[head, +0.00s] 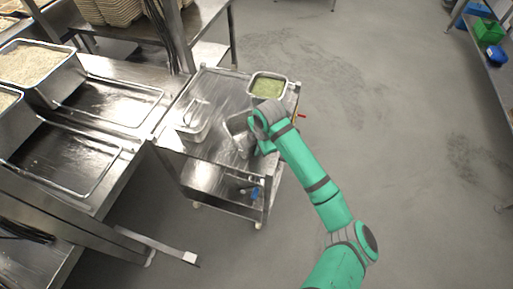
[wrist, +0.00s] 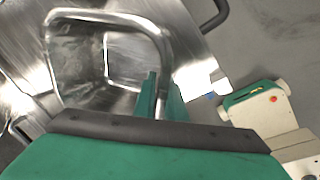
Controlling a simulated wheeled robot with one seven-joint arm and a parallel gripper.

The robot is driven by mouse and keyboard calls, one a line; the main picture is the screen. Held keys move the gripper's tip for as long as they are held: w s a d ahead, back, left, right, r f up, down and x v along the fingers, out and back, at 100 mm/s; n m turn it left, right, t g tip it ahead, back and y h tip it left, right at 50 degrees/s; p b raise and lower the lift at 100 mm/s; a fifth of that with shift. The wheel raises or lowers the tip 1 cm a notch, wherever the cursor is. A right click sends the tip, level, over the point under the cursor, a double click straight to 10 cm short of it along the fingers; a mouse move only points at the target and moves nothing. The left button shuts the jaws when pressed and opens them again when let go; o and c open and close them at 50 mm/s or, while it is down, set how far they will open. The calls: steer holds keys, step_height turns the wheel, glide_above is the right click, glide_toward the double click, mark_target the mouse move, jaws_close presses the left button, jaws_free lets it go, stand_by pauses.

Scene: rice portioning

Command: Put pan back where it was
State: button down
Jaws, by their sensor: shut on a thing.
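An empty steel pan (head: 236,131) is at the front right of the steel cart (head: 212,92), partly behind my arm's end. In the wrist view the pan (wrist: 75,85) fills the upper left, with its open side up and its inside bare. My gripper (wrist: 161,88) is shut on the pan's right wall, one green finger on each side of the rim. I cannot tell whether the pan's bottom touches the cart top. In the head view the fingertips are hidden behind my wrist.
A pan of green food (head: 267,87) stands at the cart's back right corner. Another steel pan (head: 194,122) with a utensil stands at its left. A counter with a rice pan (head: 38,66) adjoins on the left.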

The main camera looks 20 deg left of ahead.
steer(key=c, duration=1.8)
jaws_free()
steer(key=shift+f, duration=0.1)
